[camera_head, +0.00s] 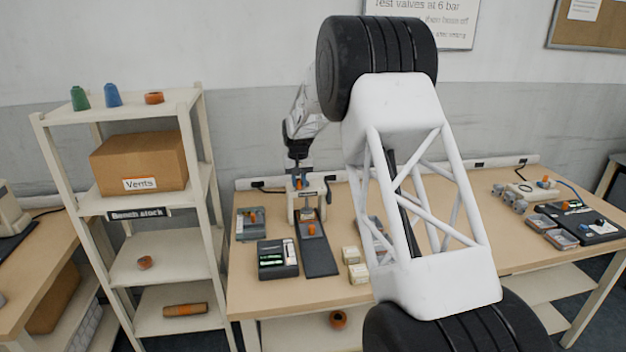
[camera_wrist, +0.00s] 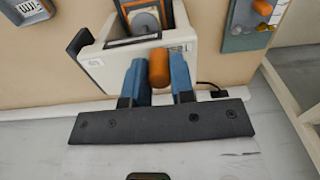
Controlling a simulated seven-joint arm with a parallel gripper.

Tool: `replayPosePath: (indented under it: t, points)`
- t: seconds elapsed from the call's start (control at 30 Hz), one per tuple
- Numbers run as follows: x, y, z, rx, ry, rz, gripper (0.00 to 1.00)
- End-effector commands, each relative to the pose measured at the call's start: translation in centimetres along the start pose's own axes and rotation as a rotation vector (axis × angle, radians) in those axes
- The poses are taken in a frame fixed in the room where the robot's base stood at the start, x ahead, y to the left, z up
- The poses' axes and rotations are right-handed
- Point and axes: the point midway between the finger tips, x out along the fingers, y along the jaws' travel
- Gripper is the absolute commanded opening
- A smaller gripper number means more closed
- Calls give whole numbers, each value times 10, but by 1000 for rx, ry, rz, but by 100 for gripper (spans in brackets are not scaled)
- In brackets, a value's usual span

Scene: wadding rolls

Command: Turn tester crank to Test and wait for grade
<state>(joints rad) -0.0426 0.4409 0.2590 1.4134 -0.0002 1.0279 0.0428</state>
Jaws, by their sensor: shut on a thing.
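The tester is a cream box (camera_head: 293,205) on the bench, with a dark plate (camera_head: 318,258) running forward from it. The orange crank handle (camera_wrist: 159,68) stands upright at the tester's edge. My gripper (camera_wrist: 158,82) has its blue fingers on both sides of the handle and is shut on it. In the head view, my gripper (camera_head: 299,178) is over the tester's back.
A grey panel (camera_head: 243,233) with an orange knob stands left of the tester, and a black tray (camera_head: 279,271) in front. Small cream blocks (camera_head: 359,273) lie to the right. My arm hides the middle of the bench. A shelf unit (camera_head: 154,257) stands at left.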

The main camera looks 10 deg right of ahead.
Motion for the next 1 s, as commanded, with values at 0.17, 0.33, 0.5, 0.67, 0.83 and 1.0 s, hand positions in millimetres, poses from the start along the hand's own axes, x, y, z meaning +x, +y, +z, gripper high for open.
replayPosePath:
  t: [0.17, 0.33, 0.5, 0.67, 0.83, 1.0]
  points:
    - [0, -4, -3, 0, 0, 0, 10]
    - [0, -4, -2, 0, 0, 0, 10]
    - [0, -5, -4, 0, -1, 0, 10]
    - [0, -8, -12, 0, 0, 0, 10]
    - [0, -12, -23, 0, -1, 0, 10]
    - [0, -14, -28, 1, 0, 0, 10]
